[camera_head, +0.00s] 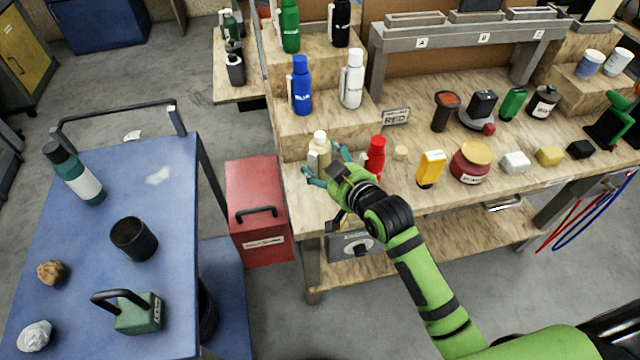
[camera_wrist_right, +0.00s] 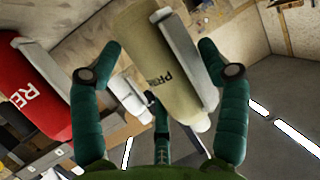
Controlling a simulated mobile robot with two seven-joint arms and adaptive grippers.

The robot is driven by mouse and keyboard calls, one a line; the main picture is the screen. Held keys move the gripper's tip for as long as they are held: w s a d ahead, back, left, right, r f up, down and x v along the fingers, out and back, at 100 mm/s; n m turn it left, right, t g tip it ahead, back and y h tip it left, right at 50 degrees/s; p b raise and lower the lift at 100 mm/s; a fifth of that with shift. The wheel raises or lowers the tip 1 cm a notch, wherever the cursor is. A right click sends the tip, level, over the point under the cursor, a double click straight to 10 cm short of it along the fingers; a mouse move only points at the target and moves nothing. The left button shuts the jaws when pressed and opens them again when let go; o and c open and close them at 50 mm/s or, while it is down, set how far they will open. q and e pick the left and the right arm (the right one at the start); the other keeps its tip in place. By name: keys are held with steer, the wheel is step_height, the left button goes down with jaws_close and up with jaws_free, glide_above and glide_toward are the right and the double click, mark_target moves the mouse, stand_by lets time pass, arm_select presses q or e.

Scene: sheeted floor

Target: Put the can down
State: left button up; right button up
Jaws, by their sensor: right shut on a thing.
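The can is a cream bottle-shaped can (camera_head: 319,146) with a pale cap and a side handle, at the front left corner of the workbench in the head view. In the right wrist view the can (camera_wrist_right: 163,70) lies between the teal fingers, with part of a printed label showing. My right gripper (camera_head: 324,164) is shut on the can. The fingers and hand hide its lower part, so I cannot tell whether its base touches the bench. A red can (camera_head: 376,157) stands just right of the hand. My left gripper is not in view.
Blue (camera_head: 302,88) and white cans (camera_head: 351,80) stand on the step behind, green and black ones higher up. A yellow item (camera_head: 431,168) and a dark red jar (camera_head: 470,162) stand to the right. A blue cart (camera_head: 165,225) and red cabinet (camera_head: 255,190) are left.

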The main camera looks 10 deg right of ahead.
steer(key=shift+a+f, duration=0.15)
steer(key=shift+f, duration=2.45)
steer(key=shift+f, duration=0.2)
steer(key=o, duration=0.7)
